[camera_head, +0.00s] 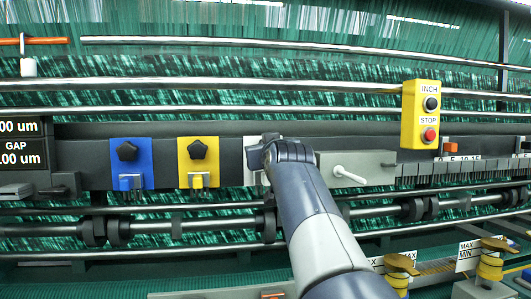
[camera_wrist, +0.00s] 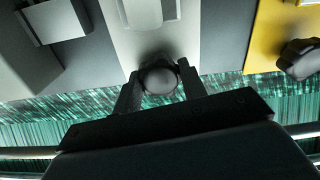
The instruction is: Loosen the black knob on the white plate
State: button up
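The white plate (camera_head: 250,166) is on the dark rail, mostly hidden behind my arm in the head view. In the wrist view the plate (camera_wrist: 185,35) is pale and fills the upper middle. Its black knob (camera_wrist: 160,78) is round there and lies between the two fingers of my gripper (camera_wrist: 160,82). The fingers sit close against both sides of the knob, with no clear gap visible. In the head view my gripper (camera_head: 265,142) is in front of the plate and hides the knob.
A yellow plate (camera_head: 184,172) and a blue plate (camera_head: 118,178), each with a black knob, are to the left. A grey box with a white lever (camera_head: 347,174) is close on the right. A yellow INCH/STOP box (camera_head: 420,115) is farther right. Bars run above and below.

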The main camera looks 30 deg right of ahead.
jog(key=o, duration=0.4)
jog(key=shift+s, duration=0.1)
jog(key=b+v, duration=0.2)
jog(key=v, duration=0.2)
jog(key=shift+s+a, duration=0.15)
jog(key=shift+s, duration=0.25)
jog(key=o, duration=0.6)
jog(key=b+v, duration=0.2)
jog(key=v, duration=0.8)
jog(key=shift+s+a+b, duration=0.1)
jog(key=shift+s+b, duration=0.25)
